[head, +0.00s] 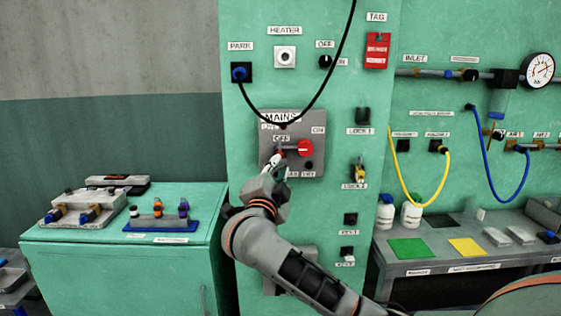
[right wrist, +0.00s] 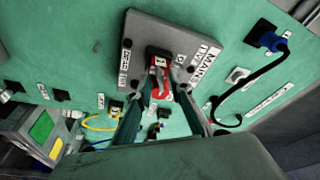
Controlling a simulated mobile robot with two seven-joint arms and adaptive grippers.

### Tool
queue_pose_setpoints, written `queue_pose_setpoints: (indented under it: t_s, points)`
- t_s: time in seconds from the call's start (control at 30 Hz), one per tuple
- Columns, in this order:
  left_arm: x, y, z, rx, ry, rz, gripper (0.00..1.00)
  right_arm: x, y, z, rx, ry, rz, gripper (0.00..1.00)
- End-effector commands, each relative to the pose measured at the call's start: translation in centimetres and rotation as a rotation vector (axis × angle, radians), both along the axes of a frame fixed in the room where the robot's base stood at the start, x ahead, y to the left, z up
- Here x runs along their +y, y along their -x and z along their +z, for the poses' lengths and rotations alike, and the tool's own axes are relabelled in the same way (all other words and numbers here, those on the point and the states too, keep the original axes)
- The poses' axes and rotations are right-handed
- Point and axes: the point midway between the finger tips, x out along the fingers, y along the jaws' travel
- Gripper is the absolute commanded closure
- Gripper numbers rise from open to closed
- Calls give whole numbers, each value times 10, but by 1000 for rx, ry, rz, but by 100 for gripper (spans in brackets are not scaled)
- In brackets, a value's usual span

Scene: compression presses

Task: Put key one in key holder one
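My right gripper (head: 277,163) is at the lower left of the grey mains box (head: 316,171). In the right wrist view its two fingers (right wrist: 165,82) stand on either side of a small red piece with a white mark (right wrist: 160,62), set in a black square on the box; it looks like key one. I cannot tell whether the fingers touch it. Key holder one (head: 350,218) is a black square on the panel, lower right of the box. My left gripper is not in view.
Below key holder one is another black holder (head: 347,252). Lock 1 (head: 362,116) and a yellow lock (head: 359,172) are right of the box. A black cable (head: 325,80) loops from the park socket above my gripper. A bench (head: 400,266) stands right; a green cabinet (head: 110,255) stands left.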

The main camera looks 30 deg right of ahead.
Motion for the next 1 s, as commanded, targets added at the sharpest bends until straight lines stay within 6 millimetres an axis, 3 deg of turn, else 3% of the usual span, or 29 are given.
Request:
queue_pose_setpoints:
  t_s: [0.07, 0.17, 1.0]
  points:
    - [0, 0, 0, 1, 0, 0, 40, 0, 0, 0, 0, 0, 0, 80]
    - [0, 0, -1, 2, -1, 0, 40, 0, 0, 0, 0, 0, 0, 100]
    - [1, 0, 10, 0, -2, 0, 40, 7, 11, 1, -1, 0, 1, 100]
